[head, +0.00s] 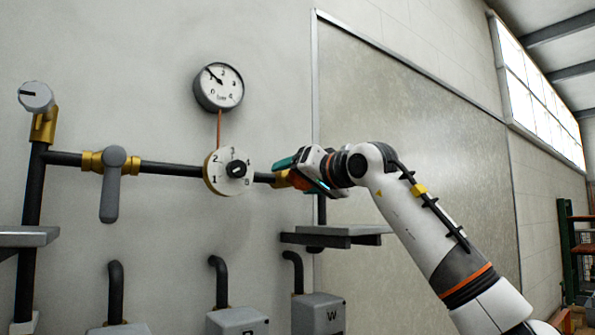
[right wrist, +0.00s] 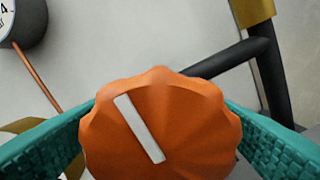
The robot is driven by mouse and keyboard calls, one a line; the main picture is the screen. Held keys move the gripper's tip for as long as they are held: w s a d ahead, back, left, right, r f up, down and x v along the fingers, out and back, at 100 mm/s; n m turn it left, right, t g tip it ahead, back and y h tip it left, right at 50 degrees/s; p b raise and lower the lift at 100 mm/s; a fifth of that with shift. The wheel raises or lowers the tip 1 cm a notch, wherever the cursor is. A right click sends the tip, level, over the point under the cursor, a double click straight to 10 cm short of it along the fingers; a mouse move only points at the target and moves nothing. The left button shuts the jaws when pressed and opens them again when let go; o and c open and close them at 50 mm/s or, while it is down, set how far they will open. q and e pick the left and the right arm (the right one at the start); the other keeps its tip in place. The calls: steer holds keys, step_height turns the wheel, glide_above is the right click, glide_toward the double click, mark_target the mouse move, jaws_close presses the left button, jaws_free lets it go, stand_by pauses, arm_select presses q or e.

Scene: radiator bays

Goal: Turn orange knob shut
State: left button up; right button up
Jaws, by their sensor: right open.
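The orange knob (right wrist: 185,120) fills the lower middle of the right wrist view. It has a scalloped rim and a white pointer bar slanting from upper left to lower right. My right gripper (head: 290,172) is at the knob's place on the pipe in the head view, where the gripper mostly hides the knob. In the right wrist view, the teal fingers stand on either side of the knob, open around it. Whether they touch its rim I cannot tell. My left gripper is not in view.
A numbered white dial (head: 216,172) sits on the pipe left of my gripper, below a pressure gauge (head: 219,87). A grey lever valve (head: 111,185) and a grey knob (head: 36,96) are further left. A grey shelf (head: 335,236) juts out below my gripper.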

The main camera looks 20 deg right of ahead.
steer(key=shift+w, duration=0.15)
steer(key=shift+a, duration=0.1)
steer(key=shift+c, duration=1)
steer(key=c, duration=0.8)
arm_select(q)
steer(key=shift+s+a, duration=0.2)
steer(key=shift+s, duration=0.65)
